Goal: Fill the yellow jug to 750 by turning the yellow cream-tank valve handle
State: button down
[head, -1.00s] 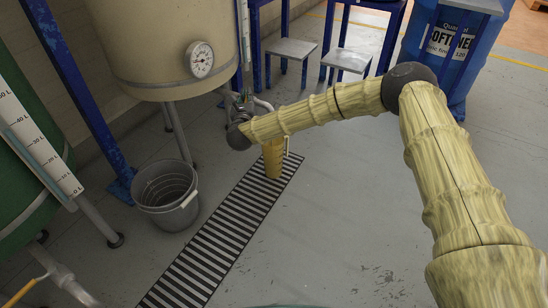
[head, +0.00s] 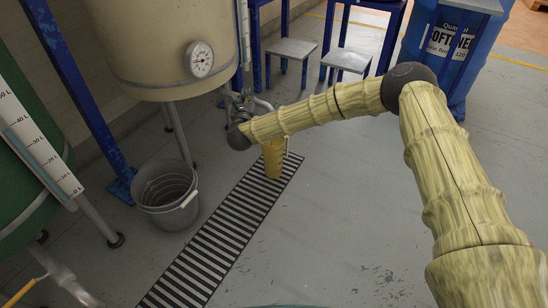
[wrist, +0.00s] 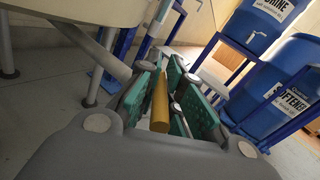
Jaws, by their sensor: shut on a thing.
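The cream tank (head: 165,50) stands at the upper left in the head view, with a round dial gauge on its side. Its yellow valve handle (wrist: 160,103) lies between the green finger pads of my gripper (wrist: 168,105) in the wrist view, and my gripper is shut on it. The yellow jug (head: 273,158) stands upright on the striped floor grating, below my forearm and partly hidden by it. Its scale and fill level cannot be read. In the head view, my arm hides most of the valve and my fingers.
A grey bucket (head: 167,194) stands on the floor left of the grating (head: 215,240). A green tank (head: 25,165) with a level scale is at the left edge. Blue drums (head: 450,50) and blue stands with grey steps (head: 291,48) are behind. The floor at right is open.

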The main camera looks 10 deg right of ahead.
dwell(0.4)
jog(key=shift+w+a+m+h, duration=0.15)
jog(key=shift+a+m+h, duration=0.2)
jog(key=shift+m+h, duration=0.3)
jog(key=shift+w+a+r+m+g+h+b, duration=0.15)
jog(key=shift+m+g+h, duration=0.3)
jog(key=shift+h, duration=0.35)
jog(key=shift+a+f+m+g+h+b, duration=0.1)
jog(key=shift+a+m+g+h+b, duration=0.1)
jog(key=shift+m+h, duration=0.55)
jog(key=shift+w+a+r+m+g+h+b, duration=0.15)
jog(key=shift+m+g+h, duration=0.2)
jog(key=shift+h, duration=0.55)
jog(key=shift+f, duration=0.1)
jog(key=shift+w+a+m+g+h+b, duration=0.1)
jog(key=shift+a+m+g+h+b, duration=0.15)
jog(key=shift+m+g+h, duration=0.25)
jog(key=shift+w+a+m+g+h+b, duration=0.1)
jog(key=shift+m+g+h+b, duration=0.25)
jog(key=shift+h, duration=0.25)
